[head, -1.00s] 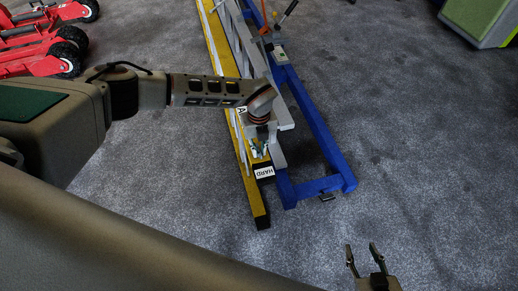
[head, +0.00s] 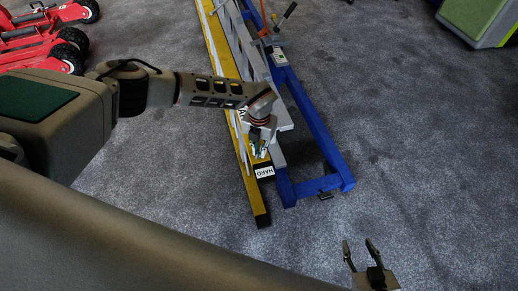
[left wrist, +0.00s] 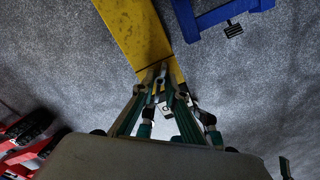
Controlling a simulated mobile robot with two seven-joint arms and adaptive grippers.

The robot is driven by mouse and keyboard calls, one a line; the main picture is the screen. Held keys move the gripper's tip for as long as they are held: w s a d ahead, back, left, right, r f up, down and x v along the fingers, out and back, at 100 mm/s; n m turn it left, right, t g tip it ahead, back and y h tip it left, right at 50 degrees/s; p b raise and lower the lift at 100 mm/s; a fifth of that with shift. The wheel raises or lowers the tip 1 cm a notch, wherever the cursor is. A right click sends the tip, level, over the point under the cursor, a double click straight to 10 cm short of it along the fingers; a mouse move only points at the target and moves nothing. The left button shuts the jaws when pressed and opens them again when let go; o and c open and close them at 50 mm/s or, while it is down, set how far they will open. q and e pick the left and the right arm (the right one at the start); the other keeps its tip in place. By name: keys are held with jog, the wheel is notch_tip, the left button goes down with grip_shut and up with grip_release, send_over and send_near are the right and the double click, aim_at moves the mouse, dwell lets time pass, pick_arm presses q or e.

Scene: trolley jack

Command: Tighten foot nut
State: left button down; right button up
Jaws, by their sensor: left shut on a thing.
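In the head view my left gripper (head: 261,153) points down at the near end of a yellow beam (head: 252,193), beside its white "HARD" label (head: 265,171). Its fingers are shut on a small part there, which fits the foot nut; the fingers hide most of it. In the left wrist view the left gripper's fingers (left wrist: 162,82) come close together over the yellow beam (left wrist: 138,30). My right gripper (head: 361,253) is open and empty, low in the head view, apart from the beam.
A blue frame (head: 318,130) and a grey rail (head: 276,145) lie alongside the yellow beam. A lever (head: 286,15) stands at the far end. Red wheeled jacks (head: 40,42) are at upper left, a green-and-grey box (head: 478,20) at upper right. The carpet on the right is clear.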

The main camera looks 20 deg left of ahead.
pick_arm(q)
jog(key=shift+m, duration=0.9)
jog(key=m, duration=1.2)
jog(key=shift+m, duration=0.4)
jog(key=m, duration=0.3)
jog(key=shift+m+b, duration=0.3)
jog(key=m, duration=0.3)
jog(key=shift+m+b, duration=0.3)
jog(key=shift+b, duration=0.05)
jog(key=m+b, duration=0.1)
jog(key=m, duration=0.4)
jog(key=shift+m, duration=0.7)
pick_arm(e)
jog(key=shift+w+d+f, duration=0.2)
jog(key=shift+d+f, duration=0.05)
jog(key=shift+f, duration=0.45)
jog(key=shift+r, duration=0.1)
